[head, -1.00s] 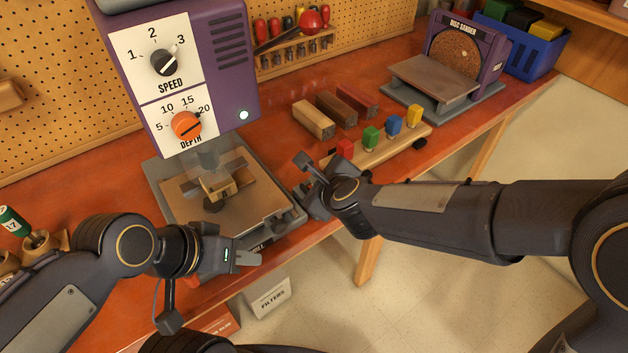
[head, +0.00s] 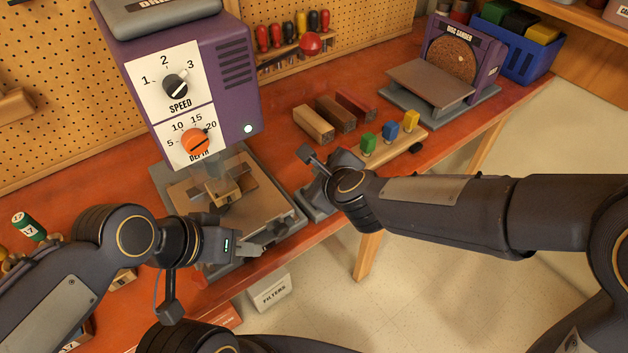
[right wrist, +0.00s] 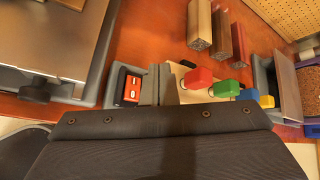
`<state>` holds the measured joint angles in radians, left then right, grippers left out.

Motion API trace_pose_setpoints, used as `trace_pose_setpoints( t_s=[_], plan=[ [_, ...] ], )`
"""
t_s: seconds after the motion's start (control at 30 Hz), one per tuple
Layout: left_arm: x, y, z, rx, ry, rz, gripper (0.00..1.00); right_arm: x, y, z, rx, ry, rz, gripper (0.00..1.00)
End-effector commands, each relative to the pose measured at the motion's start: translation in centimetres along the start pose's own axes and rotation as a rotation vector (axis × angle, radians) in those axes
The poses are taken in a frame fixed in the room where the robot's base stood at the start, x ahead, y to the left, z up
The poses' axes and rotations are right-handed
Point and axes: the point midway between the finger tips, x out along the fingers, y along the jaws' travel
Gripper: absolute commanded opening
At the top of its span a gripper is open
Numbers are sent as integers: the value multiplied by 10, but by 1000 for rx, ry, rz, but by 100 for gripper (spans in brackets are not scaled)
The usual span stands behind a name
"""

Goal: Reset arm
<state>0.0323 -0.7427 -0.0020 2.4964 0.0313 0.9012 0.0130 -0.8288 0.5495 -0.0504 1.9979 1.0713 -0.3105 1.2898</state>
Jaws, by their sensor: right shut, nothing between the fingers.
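My right gripper (head: 316,198) is shut and empty, low over the bench's front edge between the drill press base and the peg board. Its fingers also show in the right wrist view (right wrist: 166,82), beside a small black panel with a red switch (right wrist: 132,88). My left gripper (head: 264,248) is in front of the drill press base (head: 285,208); I cannot tell whether its fingers are apart. The purple drill press (head: 185,60) has a black speed knob (head: 175,86) and an orange depth knob (head: 195,142). A wooden piece (head: 230,188) sits beneath its chuck.
A wooden peg board (head: 400,150) carries green, blue and yellow pegs, with a red one (right wrist: 198,78) visible in the right wrist view. Wooden blocks (head: 314,124) lie behind it. A disc sander (head: 430,80) and blue bin (head: 540,62) stand at the back right.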

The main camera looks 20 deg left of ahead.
Motion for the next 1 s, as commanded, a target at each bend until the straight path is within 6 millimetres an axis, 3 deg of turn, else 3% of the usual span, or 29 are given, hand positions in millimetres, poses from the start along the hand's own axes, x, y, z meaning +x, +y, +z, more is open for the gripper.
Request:
trace_pose_setpoints(
  t_s=[0.57, 0.67, 0.77, 0.9, 1.0],
  plan=[
    [-5, 2, -2, 0, 0, 0, 36, -4, -3, 3, -1, 0, 0, 0],
    [-5, 2, -2, 0, 0, 0, 36, -11, -12, 1, -25, -14, 2, 0],
    [-5, 2, -2, 0, 0, 0, 36, -34, -34, -6, -123, -57, 11, 0],
    [-5, 2, -2, 0, 0, 0, 36, -96, -68, -36, -410, -131, 24, 0],
    [-5, 2, -2, 0, 0, 0, 36, -146, -76, -70, -669, -151, 36, 0]
  ],
)
